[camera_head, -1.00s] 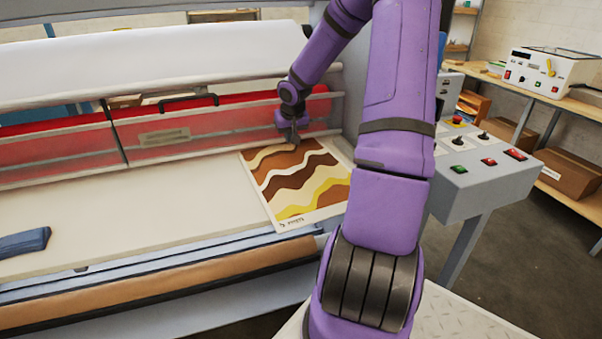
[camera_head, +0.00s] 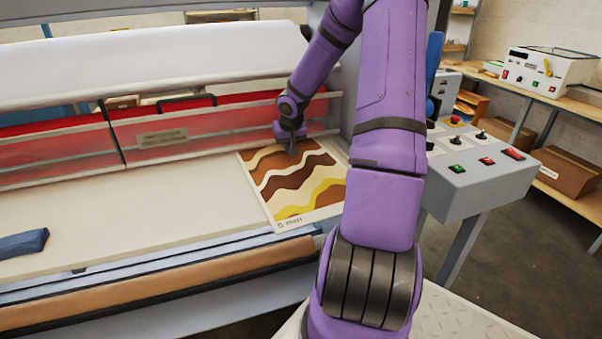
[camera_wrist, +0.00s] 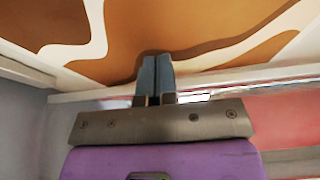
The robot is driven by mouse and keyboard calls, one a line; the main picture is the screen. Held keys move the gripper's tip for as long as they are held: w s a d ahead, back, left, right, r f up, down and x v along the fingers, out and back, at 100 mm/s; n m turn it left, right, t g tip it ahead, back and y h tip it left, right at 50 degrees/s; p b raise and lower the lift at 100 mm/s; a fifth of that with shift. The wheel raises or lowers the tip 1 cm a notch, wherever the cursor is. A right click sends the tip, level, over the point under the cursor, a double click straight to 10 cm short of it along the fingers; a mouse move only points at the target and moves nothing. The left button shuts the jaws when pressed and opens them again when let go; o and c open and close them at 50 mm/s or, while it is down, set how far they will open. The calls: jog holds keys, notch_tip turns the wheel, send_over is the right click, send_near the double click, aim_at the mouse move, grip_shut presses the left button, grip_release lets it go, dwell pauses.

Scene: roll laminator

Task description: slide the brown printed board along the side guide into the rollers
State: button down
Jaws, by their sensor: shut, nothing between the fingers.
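The brown printed board (camera_head: 295,185), with wavy brown, cream and yellow bands, lies flat on the feed table at its right end. Its far edge is close to the front of the rollers and red guard. My gripper (camera_head: 291,150) is shut and empty, with its fingertips down at the board's far part. The wrist view shows the closed grey fingers (camera_wrist: 155,75) against the board's brown surface (camera_wrist: 190,30); whether they touch it is hard to tell. The side guide is not clearly visible, as my arm covers the area right of the board.
The pale feed table (camera_head: 130,215) is clear left of the board, apart from a blue object (camera_head: 22,242) at far left. The red guard (camera_head: 170,130) runs behind. A control box (camera_head: 475,165) with buttons stands at right.

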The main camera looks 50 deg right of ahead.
aim_at(312, 151)
jog(key=shift+s+f, duration=0.1)
jog(key=shift+f, duration=0.65)
dwell(0.6)
jog(key=shift+d, duration=0.1)
jog(key=shift+s+d, duration=0.55)
jog(key=shift+d, duration=0.3)
jog(key=shift+s+d, duration=0.5)
jog(key=shift+d, duration=0.3)
jog(key=shift+d, duration=0.1)
jog(key=shift+s+d+r, duration=0.15)
jog(key=shift+s+d, duration=0.45)
jog(key=shift+d, duration=0.15)
jog(key=shift+s+d, duration=0.65)
jog(key=shift+d, duration=0.1)
jog(key=shift+s+d, duration=0.1)
jog(key=shift+s, duration=0.05)
